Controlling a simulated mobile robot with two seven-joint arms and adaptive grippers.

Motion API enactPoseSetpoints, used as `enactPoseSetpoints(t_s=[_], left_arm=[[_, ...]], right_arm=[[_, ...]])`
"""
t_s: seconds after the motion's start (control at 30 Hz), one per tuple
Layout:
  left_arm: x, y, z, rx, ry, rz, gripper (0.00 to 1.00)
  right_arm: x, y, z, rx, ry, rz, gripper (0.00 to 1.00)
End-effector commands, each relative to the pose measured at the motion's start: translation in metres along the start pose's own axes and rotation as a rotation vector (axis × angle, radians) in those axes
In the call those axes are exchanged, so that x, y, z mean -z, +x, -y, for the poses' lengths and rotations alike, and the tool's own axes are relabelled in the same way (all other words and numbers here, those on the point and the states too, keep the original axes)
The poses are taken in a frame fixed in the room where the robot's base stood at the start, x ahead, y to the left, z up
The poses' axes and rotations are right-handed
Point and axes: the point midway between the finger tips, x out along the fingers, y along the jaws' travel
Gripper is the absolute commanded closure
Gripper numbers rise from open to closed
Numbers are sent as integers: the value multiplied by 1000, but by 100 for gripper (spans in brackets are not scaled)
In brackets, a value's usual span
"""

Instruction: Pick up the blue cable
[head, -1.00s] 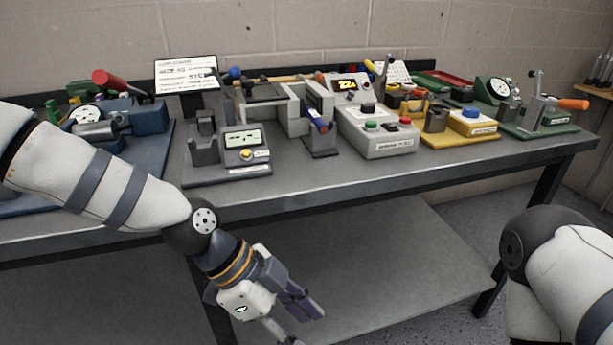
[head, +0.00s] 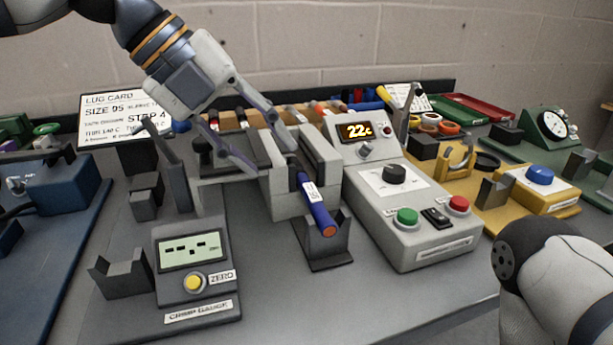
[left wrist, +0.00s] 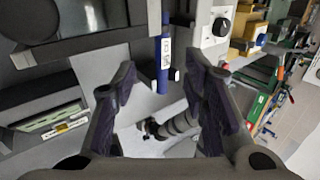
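The blue cable (head: 322,218) has a white label and an orange-brown end. It rests at a slant in a dark cradle (head: 332,262) in front of a grey block fixture. In the left wrist view the blue cable (left wrist: 163,67) stands upright in the picture, beyond the gap between the fingers. My left gripper (head: 277,162) is open, with its fingers pointing down over the grey fixture near the cable's upper end. The left wrist view also shows its fingers (left wrist: 162,70) spread and empty. My right gripper is not in view; only part of that arm shows.
The crimp gauge (head: 195,262) stands left of the cable. A grey control box (head: 400,225) with a 22c display stands close on its right. A lug card (head: 105,118) is at the back left. A yellow fixture (head: 500,205) is further right. The table's front is mostly clear.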

Motion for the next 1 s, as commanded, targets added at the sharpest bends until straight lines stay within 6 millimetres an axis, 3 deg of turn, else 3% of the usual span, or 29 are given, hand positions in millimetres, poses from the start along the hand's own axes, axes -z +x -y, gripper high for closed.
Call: enactPoseSetpoints(t_s=[0.03, 0.43, 0.7, 0.9, 1.0], left_arm=[[1, 13, -1, -3, 0, -5, 60], [2, 76, 2, 1, -1, -3, 60], [2, 84, 2, 2, -2, -1, 60], [2, 84, 2, 2, -2, -1, 100], [2, 84, 2, 2, -2, -1, 100]], right_arm=[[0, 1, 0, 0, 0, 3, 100], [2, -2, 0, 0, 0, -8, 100], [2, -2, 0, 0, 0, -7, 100], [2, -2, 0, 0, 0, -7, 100], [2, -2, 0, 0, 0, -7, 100]])
